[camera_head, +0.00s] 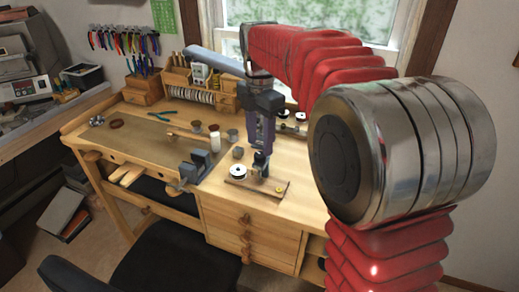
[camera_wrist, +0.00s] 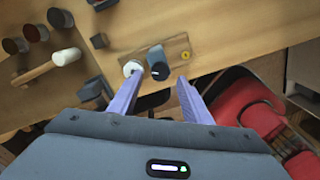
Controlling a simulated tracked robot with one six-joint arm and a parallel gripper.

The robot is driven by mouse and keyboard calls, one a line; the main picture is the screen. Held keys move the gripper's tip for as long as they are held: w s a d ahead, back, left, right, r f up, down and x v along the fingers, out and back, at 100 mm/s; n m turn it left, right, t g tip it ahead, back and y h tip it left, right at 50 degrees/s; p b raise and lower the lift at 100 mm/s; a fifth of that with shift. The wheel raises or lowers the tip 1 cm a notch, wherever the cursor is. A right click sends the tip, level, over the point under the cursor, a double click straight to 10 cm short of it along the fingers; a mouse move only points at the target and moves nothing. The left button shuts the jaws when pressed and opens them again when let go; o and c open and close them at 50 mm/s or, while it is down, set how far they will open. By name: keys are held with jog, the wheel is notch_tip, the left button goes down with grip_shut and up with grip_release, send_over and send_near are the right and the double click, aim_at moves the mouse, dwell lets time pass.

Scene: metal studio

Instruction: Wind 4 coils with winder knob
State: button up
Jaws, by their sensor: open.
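The winder is a small wooden board (camera_head: 274,194) near the front edge of the bench. It bears a white spool (camera_head: 238,172), a dark upright knob (camera_head: 260,160) and a small yellow disc at its right end. In the wrist view the board (camera_wrist: 180,43), the white spool (camera_wrist: 132,68) and the dark knob (camera_wrist: 158,70) lie beyond my fingertips. My gripper (camera_wrist: 160,84) is open, its two purple fingers spread, with the knob in view between and past the tips. From the head view my gripper (camera_head: 262,148) points down over the knob; contact cannot be told.
A dark vise (camera_head: 197,165) sits at the bench's front edge, left of the winder. A white-headed mallet (camera_head: 213,141) and small dark pots lie behind it. More white spools (camera_head: 299,117) stand at the back right. The bench in front right of the winder is clear.

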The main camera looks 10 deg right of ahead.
aim_at(260, 154)
jog(key=shift+f, duration=1.75)
jog(key=shift+c, duration=0.2)
jog(key=c, duration=1)
jog(key=shift+m, duration=0.4)
